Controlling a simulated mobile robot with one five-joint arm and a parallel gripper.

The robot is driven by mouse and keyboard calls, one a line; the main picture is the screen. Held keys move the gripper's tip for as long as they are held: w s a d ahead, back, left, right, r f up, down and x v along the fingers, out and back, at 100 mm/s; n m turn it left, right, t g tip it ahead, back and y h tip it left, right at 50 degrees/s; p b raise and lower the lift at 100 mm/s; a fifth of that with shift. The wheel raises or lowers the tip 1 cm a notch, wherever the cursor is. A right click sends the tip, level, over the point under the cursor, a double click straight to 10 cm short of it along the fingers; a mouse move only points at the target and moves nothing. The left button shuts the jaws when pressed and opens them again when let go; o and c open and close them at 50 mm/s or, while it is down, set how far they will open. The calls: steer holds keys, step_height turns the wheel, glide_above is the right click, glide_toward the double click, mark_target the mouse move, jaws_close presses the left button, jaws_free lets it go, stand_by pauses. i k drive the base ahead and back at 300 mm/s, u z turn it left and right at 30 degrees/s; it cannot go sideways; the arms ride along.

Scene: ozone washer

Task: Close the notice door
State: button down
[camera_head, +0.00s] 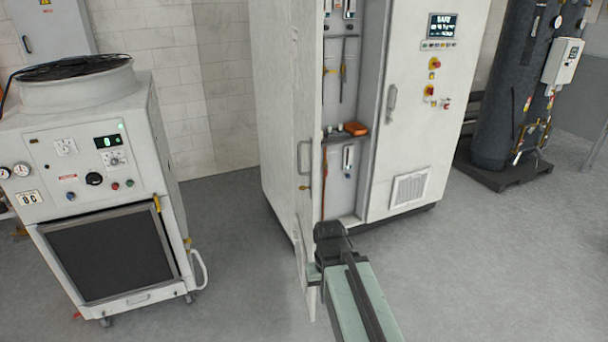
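A tall white cabinet (440,110) stands in the middle of the view. Its left bay is uncovered, and the inside shows gauges, tubes and a small shelf. A white door (305,225) with a grey handle stands open at the bay's left side, seen nearly edge-on and swung out toward me. I take it to be the notice door; no notice on it is readable. My gripper (316,277) is low, at the end of my green arm, close to the door's lower part. I cannot tell whether they touch. My arm hides the fingertips.
A wheeled white machine (95,160) with a round fan top stands at the left. A dark tank (505,85) on a black base stands at the right. The cabinet's right door (405,150) is shut. Grey floor (490,270) is clear at the front right.

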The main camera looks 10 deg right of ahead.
mark_target(307, 22)
steer(key=z, duration=0.15)
steer(key=i, duration=1)
steer(key=u, duration=2.55)
steer(key=i, duration=0.35)
steer(key=z, duration=0.3)
